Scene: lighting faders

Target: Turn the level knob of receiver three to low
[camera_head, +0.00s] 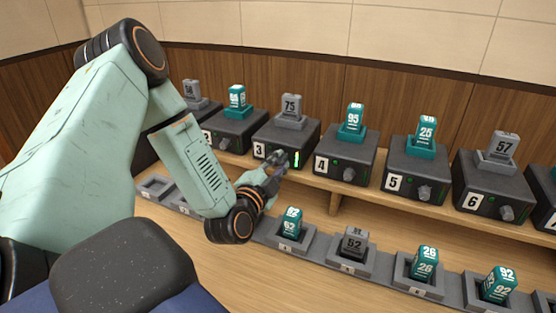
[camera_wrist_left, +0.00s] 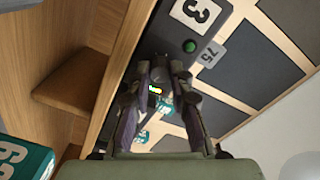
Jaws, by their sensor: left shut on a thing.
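Receiver three (camera_head: 300,133) is a dark box on the raised shelf with a white label "3" (camera_head: 259,149) and a grey block marked 75 (camera_head: 291,107) on top. A lit green bar (camera_head: 296,159) shows on its front. My left gripper (camera_head: 277,161) reaches its front from the left and is shut on the level knob. The gripper mostly hides the knob, so I cannot read its setting. In the left wrist view my left gripper's fingers (camera_wrist_left: 163,80) close at the receiver's front, near a green light (camera_wrist_left: 190,46) and the label "3" (camera_wrist_left: 196,11). My right gripper is not in view.
Receiver four (camera_head: 346,153), receiver five (camera_head: 416,170) and receiver six (camera_head: 493,187) stand to the right, each with a front knob. Below, grey trays hold blocks, including a teal one (camera_head: 291,222) and a grey one (camera_head: 354,243). A wood wall is behind.

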